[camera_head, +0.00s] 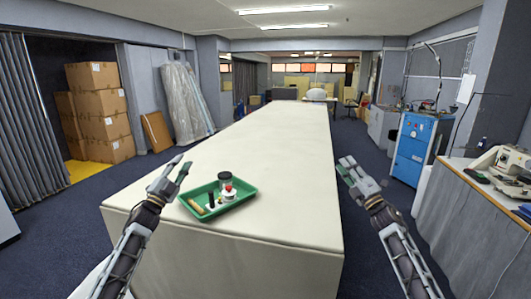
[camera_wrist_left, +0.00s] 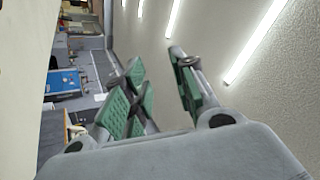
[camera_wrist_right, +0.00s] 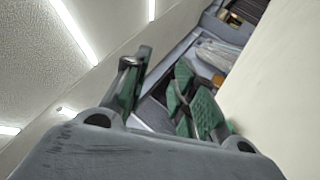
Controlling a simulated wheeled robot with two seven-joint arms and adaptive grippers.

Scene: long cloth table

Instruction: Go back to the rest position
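My left gripper (camera_head: 179,170) is over the near left corner of the long cloth table (camera_head: 255,140), left of the green tray. In the left wrist view its green-padded fingers (camera_wrist_left: 160,95) stand apart with nothing between them. My right gripper (camera_head: 346,168) is beside the table's right edge, also empty. In the right wrist view its fingers (camera_wrist_right: 160,95) are spread apart. Both grippers point up and away from the table top.
A green tray (camera_head: 245,202) on the near end of the table holds a jar (camera_head: 225,180), a small item with a red top (camera_head: 228,190) and other small things. Cardboard boxes (camera_head: 100,115) are stacked at left. A blue cabinet (camera_head: 412,148) and a side bench (camera_head: 480,200) stand at right.

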